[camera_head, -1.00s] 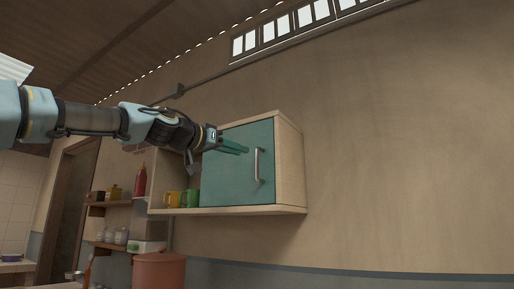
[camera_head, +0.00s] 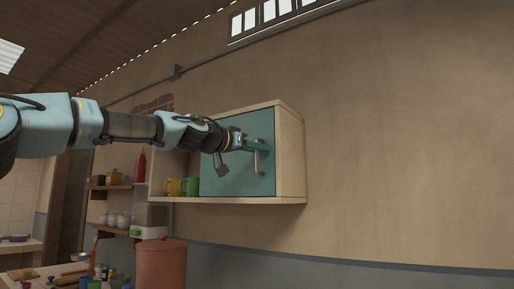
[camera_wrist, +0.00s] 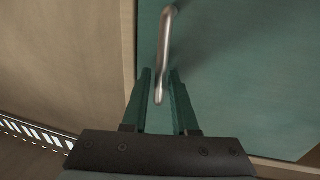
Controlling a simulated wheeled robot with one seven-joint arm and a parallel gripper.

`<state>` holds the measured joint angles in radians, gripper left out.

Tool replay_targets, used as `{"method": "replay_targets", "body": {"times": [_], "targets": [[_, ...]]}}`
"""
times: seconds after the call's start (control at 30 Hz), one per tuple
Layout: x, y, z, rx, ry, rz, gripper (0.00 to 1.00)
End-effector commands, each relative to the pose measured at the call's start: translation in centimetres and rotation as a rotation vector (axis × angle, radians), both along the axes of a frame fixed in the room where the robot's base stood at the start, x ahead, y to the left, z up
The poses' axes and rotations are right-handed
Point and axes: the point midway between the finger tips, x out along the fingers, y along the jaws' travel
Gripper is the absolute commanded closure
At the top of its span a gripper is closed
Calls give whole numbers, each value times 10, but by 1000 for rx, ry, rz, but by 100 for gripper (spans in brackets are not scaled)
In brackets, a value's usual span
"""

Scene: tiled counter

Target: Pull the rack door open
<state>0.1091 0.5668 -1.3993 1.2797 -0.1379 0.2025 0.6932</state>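The rack is a pale wooden wall cabinet (camera_head: 290,150) with a teal door (camera_head: 225,185), which is shut. A vertical metal bar handle (camera_head: 258,169) sits near the door's right edge. My gripper (camera_head: 265,146) is at the handle's upper part. In the wrist view, my gripper (camera_wrist: 160,73) has its two green fingers apart, with the handle (camera_wrist: 165,40) between them. A gap shows on both sides of the bar. The top of the handle is partly hidden by the fingers in the head view. The door (camera_wrist: 230,60) fills the right of the wrist view.
The rack's open left part holds a yellow mug (camera_head: 173,187) and a green mug (camera_head: 191,186). Small shelves (camera_head: 118,187) with jars and a red bottle (camera_head: 141,166) are further left. A reddish pot (camera_head: 161,265) stands below. The wall right of the rack is clear.

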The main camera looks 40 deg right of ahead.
Motion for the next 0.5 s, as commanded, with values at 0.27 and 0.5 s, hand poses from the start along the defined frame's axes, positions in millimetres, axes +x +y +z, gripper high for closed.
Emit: {"method": "replay_targets", "body": {"times": [0.27,0.5], "targets": [[0,0,0,0,0,0,92],[0,0,0,0,0,0,100]]}}
